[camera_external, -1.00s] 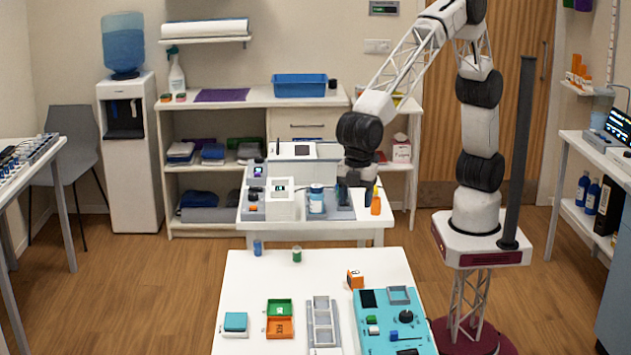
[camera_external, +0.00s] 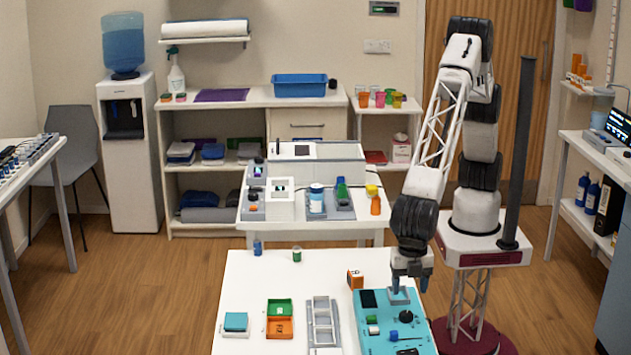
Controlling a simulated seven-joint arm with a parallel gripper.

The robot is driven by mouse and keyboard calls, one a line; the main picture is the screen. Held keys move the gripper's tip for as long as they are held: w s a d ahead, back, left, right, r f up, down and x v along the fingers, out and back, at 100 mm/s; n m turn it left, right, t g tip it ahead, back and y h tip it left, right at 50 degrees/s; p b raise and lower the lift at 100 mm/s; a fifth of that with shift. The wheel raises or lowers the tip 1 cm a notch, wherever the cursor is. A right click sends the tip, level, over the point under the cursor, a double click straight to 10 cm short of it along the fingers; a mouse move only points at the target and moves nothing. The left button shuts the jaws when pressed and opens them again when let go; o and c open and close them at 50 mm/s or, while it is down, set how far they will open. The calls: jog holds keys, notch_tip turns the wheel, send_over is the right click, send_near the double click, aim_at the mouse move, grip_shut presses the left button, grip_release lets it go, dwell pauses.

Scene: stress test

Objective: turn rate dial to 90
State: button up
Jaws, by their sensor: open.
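A teal panel (camera_external: 372,341) lies at the right end of the front white table. It carries a large black dial (camera_external: 406,316), a smaller blue knob (camera_external: 394,335), a green part (camera_external: 372,319), a dark screen and a grey square frame (camera_external: 398,297). I cannot tell from any label which knob is the rate dial. My gripper (camera_external: 411,283) points down above the panel's back right part, just behind the black dial and apart from it. It is open and holds nothing that I can see. Dial markings are too small to read.
An orange block (camera_external: 355,279) stands behind the panel's left corner. A grey rack (camera_external: 322,324), green and orange trays (camera_external: 279,327) and a teal-topped box (camera_external: 235,322) lie to the left. Small blue and green vials stand at the back edge. A second table with devices stands behind.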

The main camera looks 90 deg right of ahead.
aim_at(407, 313)
jog(key=shift+f, duration=0.1)
jog(key=shift+f, duration=3.8)
jog(key=c, duration=0.9)
